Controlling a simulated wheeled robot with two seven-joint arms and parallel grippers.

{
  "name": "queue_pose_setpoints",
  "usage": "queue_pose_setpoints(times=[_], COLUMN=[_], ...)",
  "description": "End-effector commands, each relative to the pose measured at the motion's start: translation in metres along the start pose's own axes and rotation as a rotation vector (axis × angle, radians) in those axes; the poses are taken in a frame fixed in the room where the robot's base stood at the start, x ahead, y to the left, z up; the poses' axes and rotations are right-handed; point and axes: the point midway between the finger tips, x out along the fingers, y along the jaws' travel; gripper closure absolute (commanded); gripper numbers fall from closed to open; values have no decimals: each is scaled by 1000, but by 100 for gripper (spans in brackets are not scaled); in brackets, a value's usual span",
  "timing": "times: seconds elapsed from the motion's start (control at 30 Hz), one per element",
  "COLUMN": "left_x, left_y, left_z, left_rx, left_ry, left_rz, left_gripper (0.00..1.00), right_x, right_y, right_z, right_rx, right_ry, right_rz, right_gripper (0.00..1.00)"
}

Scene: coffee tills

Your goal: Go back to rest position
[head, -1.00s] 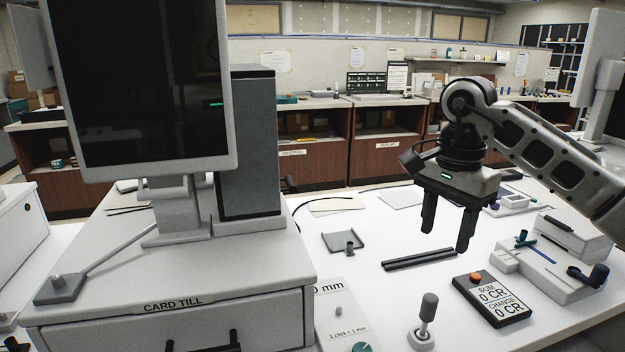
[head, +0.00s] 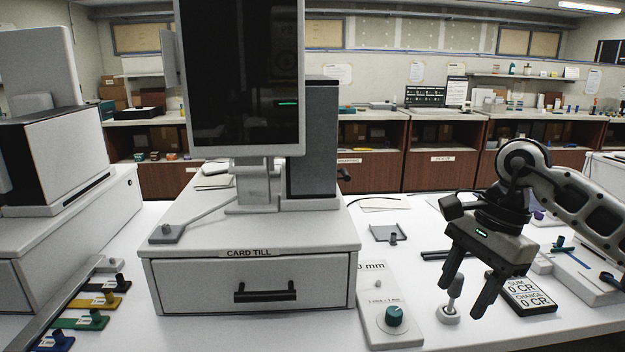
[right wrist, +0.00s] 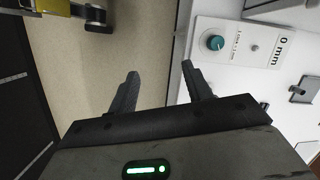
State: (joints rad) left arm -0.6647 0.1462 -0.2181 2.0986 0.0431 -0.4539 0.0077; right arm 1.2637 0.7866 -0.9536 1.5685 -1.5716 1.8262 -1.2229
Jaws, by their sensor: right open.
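My right gripper (head: 462,292) hangs at the right of the head view, above the white counter, with its two fingers apart and nothing between them. It also shows in the right wrist view (right wrist: 158,75), fingers spread, over the floor beside the counter's edge. In the head view it partly covers the counter near a small grey lever (head: 453,298) and a black sum and change display (head: 530,296). My left gripper is not in view.
The card till (head: 250,285), with a shut drawer and dark screen (head: 240,75), fills the middle. A white panel with a teal knob (head: 394,317) stands right of it. Coloured pieces (head: 95,300) lie at left. A grey tray (head: 388,232) lies behind the panel.

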Motion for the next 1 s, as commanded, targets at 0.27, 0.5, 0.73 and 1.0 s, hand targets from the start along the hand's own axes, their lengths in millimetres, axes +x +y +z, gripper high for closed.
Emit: queue_pose_setpoints(times=[0.27,0.5,0.73,1.0], left_x=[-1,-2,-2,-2], left_y=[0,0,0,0], left_z=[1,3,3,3], left_rx=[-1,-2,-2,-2], left_ry=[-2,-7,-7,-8], left_rz=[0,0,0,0], left_gripper=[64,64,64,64], right_x=[64,81,73,188], right_y=[-7,-6,-22,30], right_z=[90,213,200,93], right_rx=[82,542,1374,-1815], right_ry=[-419,-1226,-1958,1686], right_rz=[-24,88,411,-668], right_gripper=[50,50,50,50])
